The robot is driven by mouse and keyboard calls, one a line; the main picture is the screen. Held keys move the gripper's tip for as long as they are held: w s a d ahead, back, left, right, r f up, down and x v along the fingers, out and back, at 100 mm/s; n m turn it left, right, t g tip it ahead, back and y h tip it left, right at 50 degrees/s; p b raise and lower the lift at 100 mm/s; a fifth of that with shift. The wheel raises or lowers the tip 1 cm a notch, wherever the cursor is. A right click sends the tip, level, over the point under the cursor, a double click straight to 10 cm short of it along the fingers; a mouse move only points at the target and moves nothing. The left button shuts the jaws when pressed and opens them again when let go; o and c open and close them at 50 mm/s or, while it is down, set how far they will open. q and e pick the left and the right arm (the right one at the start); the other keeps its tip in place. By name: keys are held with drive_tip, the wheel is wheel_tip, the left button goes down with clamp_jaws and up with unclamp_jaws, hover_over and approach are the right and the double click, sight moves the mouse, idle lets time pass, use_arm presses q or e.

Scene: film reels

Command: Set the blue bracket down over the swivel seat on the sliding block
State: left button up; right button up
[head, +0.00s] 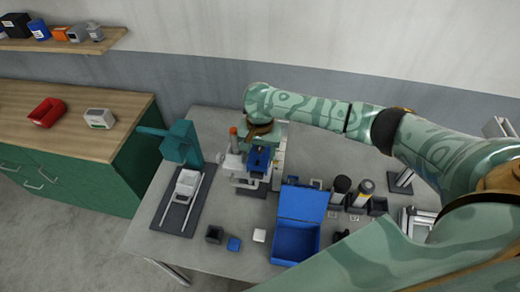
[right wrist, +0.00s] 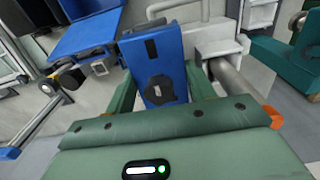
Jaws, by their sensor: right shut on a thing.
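My right gripper (head: 262,138) points down above a pale fixture at the middle of the grey table. It is shut on the blue bracket (head: 260,158). In the right wrist view the bracket (right wrist: 155,62) sits between the two green fingers, with a dark round part on its face. The pale sliding block (head: 187,183) is on two rails over a dark base, left of the gripper and apart from the bracket. The swivel seat is too small to tell apart. My left gripper is not in view.
A teal press-like stand (head: 181,145) rises behind the rails. The pale fixture (head: 234,163) has an orange-topped post beside the bracket. An open blue box (head: 295,240) is in front, with small blocks to its left. Dark cylinders (head: 341,188) stand to the right.

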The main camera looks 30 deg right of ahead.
drive_tip(key=shift+f, duration=0.65)
drive_tip(key=o, duration=1.3)
drive_tip(key=shift+c, duration=0.2)
drive_tip(key=shift+r, duration=0.1)
wheel_tip(320, 180, up, 16)
drive_tip(key=p, duration=0.3)
drive_tip(key=shift+s, duration=0.1)
